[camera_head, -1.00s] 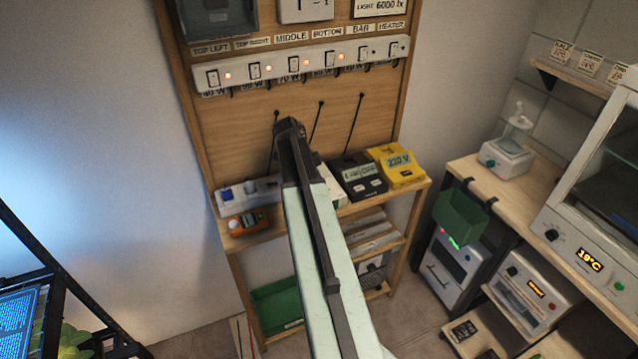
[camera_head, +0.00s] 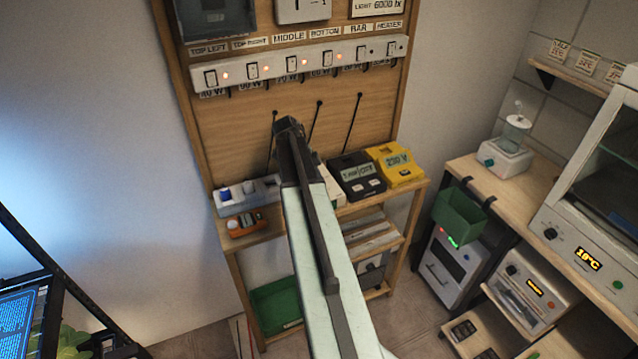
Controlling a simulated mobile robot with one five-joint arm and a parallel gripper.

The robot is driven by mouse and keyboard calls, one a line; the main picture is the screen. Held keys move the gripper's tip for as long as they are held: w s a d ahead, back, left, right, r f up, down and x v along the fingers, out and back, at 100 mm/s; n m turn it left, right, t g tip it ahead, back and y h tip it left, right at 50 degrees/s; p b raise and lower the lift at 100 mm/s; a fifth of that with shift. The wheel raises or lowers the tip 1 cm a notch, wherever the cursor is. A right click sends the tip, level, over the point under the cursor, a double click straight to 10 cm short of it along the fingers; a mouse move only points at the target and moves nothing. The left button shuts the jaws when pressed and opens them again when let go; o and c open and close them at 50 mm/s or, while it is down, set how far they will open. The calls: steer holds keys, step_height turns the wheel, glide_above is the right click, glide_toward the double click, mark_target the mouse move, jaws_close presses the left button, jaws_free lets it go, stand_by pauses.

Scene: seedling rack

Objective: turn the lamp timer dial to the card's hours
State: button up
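No lamp timer dial can be made out for certain. A dark box (camera_head: 216,18) and a white panel (camera_head: 303,9) with dark marks sit at the top of the wooden board, both cut off by the upper edge. A white card (camera_head: 379,7) reading "LIGHT 6000 lx" is beside them; no hours can be read on it. My arm rises from the bottom middle, and its dark end (camera_head: 289,130) shows in front of the board, below the switch strip. No separate fingers can be made out there.
A white switch strip (camera_head: 300,64) with several lit switches crosses the board. Below, a shelf holds a black meter (camera_head: 357,177), a yellow meter (camera_head: 396,164) and an orange device (camera_head: 246,225). A green bin (camera_head: 276,305) is lower. A bench (camera_head: 545,185) stands right, a dark rack (camera_head: 62,268) left.

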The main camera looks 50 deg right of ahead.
steer(key=p+v, duration=0.7)
steer(key=v, duration=0.1)
steer(key=shift+s+f, duration=0.1)
steer(key=w+a+f+n+b, duration=0.1)
steer(key=w+a+f+b, duration=0.1)
steer(key=a, duration=0.5)
steer(key=w+a+f+n+t+b, duration=0.1)
steer(key=w+a+f+n+b, duration=0.1)
steer(key=a, duration=0.6)
steer(key=w+a+f+n+b, duration=0.1)
steer(key=w+a+f+n, duration=0.1)
steer(key=a, duration=0.6)
steer(key=shift+w+a+f+t+b, duration=0.2)
steer(key=shift+w+f+t+b, duration=0.15)
steer(key=shift+t+b, duration=0.05)
steer(key=s+a+f+n+y+b, duration=0.1)
steer(key=s+a+n, duration=0.2)
steer(key=a+n, duration=0.7)
steer(key=s+a+f+n+t+y+b, duration=0.1)
steer(key=s+a+f+n+y, duration=0.1)
steer(key=a+n, duration=0.7)
steer(key=s+n, duration=0.1)
steer(key=n, duration=0.2)
steer(key=shift+s+a+y, duration=0.3)
steer(key=shift+a, duration=0.1)
